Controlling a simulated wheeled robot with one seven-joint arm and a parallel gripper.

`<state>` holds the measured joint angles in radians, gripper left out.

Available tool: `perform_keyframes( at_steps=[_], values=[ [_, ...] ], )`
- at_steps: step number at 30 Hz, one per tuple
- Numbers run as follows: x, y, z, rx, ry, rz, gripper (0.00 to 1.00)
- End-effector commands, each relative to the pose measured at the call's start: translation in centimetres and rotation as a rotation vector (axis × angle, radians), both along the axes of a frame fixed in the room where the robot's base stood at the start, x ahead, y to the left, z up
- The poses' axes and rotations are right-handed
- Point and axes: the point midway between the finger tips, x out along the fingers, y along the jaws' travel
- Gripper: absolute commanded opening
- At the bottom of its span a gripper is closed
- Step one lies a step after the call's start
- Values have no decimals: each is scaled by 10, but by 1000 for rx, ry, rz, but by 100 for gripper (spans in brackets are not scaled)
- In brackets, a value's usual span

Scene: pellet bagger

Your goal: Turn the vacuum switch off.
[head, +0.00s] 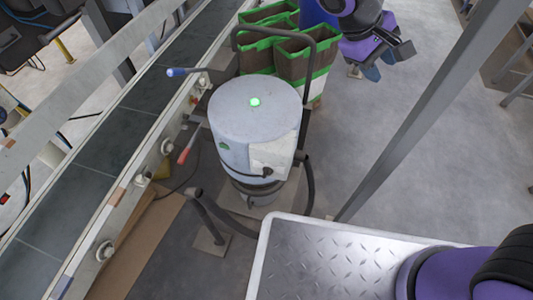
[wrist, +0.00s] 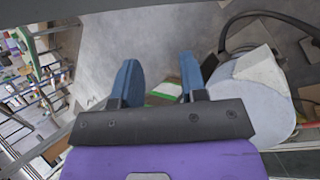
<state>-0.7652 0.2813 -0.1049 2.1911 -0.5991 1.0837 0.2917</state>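The vacuum (head: 238,126) is a grey-white drum with a lit green spot (head: 254,102) on its lid, standing in the middle of the head view. A pale box (head: 272,157) on its front side has a small dark part on it; I cannot tell whether this is the switch or which way it is set. In the wrist view the vacuum (wrist: 258,104) is at the right, past the right finger. My gripper (head: 378,64) is above and to the right of the vacuum, apart from it. In the wrist view its blue fingers (wrist: 157,84) are spread with nothing between them.
A conveyor (head: 100,150) with levers along its rail runs left of the vacuum. Green-and-brown bags (head: 300,58) stand behind it. A dark tube frame (head: 312,80) and hose (head: 309,185) are close to the vacuum. A grey post (head: 430,110) slants at the right.

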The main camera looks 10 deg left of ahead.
Motion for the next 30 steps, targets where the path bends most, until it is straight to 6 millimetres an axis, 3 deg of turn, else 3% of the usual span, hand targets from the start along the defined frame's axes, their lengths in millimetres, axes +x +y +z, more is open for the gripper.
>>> perform_keyframes(
  at_steps=[3, 14, 21, 30],
  values=[
    [3, 31, -32, -100, 15, 93, 39],
    [-7, 114, -130, -385, -6, 381, 39],
    [-31, 163, -201, -566, -61, 595, 39],
    [-75, 206, -295, -775, -167, 882, 39]
  ],
)
